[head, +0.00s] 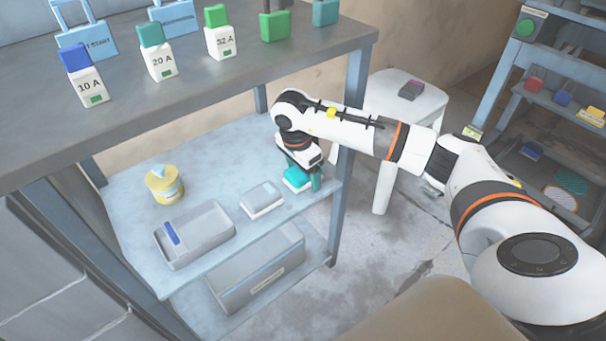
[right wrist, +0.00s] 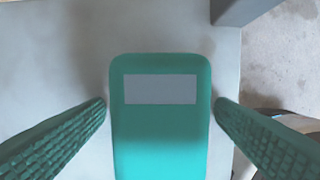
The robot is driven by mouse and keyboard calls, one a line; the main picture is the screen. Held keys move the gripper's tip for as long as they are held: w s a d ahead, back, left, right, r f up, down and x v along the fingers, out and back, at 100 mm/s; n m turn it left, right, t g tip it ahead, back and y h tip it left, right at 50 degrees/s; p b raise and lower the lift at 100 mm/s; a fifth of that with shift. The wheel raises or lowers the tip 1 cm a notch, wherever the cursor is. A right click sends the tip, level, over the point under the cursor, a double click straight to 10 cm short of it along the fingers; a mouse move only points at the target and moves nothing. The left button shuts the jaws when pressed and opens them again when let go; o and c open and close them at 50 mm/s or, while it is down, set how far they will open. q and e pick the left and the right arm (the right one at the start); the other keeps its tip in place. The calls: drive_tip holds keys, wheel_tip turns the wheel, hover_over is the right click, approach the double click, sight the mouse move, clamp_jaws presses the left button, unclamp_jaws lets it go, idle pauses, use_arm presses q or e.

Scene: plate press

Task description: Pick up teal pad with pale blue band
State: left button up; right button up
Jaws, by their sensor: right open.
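The teal pad (head: 296,180) lies on the middle shelf near its right end, partly hidden by my gripper in the head view. In the right wrist view the teal pad (right wrist: 160,130) has rounded corners and a pale grey-blue rectangular band (right wrist: 160,89) across it. My right gripper (head: 304,176) is over the pad with its fingers pointing down. In the right wrist view my right gripper (right wrist: 160,112) is open, with one ribbed green finger on each side of the pad. Narrow gaps show between the fingertips and the pad. My left gripper is not in view.
A grey pad (head: 262,197) sits left of the teal pad. A grey tray (head: 212,247) with a blue item and a yellow tub (head: 164,184) stand farther left. A shelf post (head: 350,125) rises close by on the right. The upper shelf (head: 200,95) overhangs.

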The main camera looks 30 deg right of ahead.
drive_tip(key=shift+f, duration=0.1)
drive_tip(key=c, duration=1.1)
drive_tip(key=shift+o, duration=0.2)
